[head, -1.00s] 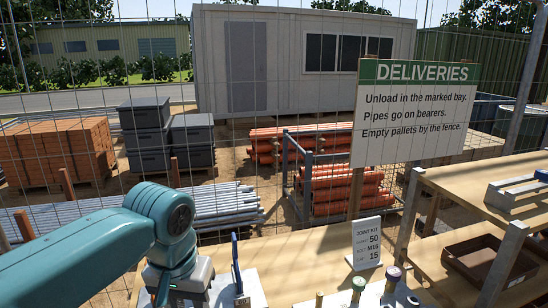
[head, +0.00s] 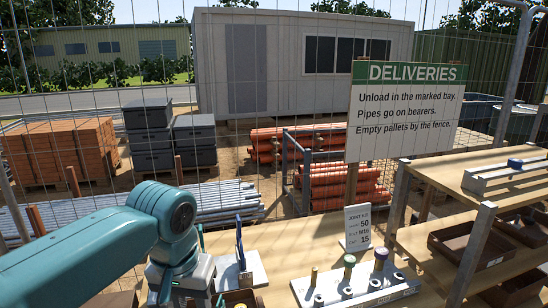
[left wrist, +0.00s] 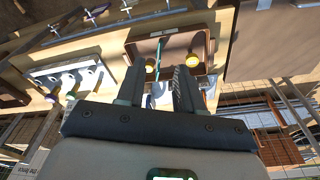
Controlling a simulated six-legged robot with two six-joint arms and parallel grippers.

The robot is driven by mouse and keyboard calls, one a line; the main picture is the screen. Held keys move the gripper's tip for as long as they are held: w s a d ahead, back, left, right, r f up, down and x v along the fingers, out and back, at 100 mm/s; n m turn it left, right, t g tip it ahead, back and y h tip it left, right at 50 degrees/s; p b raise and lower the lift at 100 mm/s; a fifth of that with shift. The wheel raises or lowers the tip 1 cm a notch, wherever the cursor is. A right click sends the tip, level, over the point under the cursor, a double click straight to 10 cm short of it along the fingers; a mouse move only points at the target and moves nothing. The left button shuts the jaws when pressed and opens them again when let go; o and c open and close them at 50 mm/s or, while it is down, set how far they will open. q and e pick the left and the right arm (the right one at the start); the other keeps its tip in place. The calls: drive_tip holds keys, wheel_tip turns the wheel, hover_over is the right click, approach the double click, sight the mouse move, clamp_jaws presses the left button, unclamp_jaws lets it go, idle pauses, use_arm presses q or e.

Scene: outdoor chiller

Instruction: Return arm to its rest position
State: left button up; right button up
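My left arm (head: 110,240), teal, comes in from the left in the head view and bends down at a round joint over the bench. Its fingertips are not visible there. In the left wrist view my left gripper (left wrist: 156,88) is open, with two dark fingers apart and nothing seen held between them. Beyond the fingers is a brown tray (left wrist: 203,50) holding yellow-ended pieces and a thin blue-green item. My right gripper is in neither view.
A wooden bench (head: 290,250) bears a white block (head: 335,295) with several upright pieces and a "JOINT KIT" card (head: 357,228). A shelf with brown bins (head: 470,240) stands at right. A mesh fence and a "DELIVERIES" sign (head: 405,110) are behind.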

use_arm(q)
drive_tip(key=s+d+f+g+h, duration=0.1)
drive_tip(key=d+f, duration=0.1)
drive_tip(key=f, duration=1.2)
drive_tip(key=s+d+f+g+h, duration=0.1)
drive_tip(key=f+h, duration=0.1)
drive_tip(key=f, duration=1.3)
drive_tip(key=s+f+n, duration=0.3)
drive_tip(key=s+f, duration=1.1)
drive_tip(key=s, duration=0.3)
wheel_tip(320, 180, down, 10)
drive_tip(key=b, duration=1)
drive_tip(key=shift+w+a+f+t+h, duration=0.2)
drive_tip(key=shift+a+t+h, duration=0.1)
drive_tip(key=shift+a+h, duration=0.1)
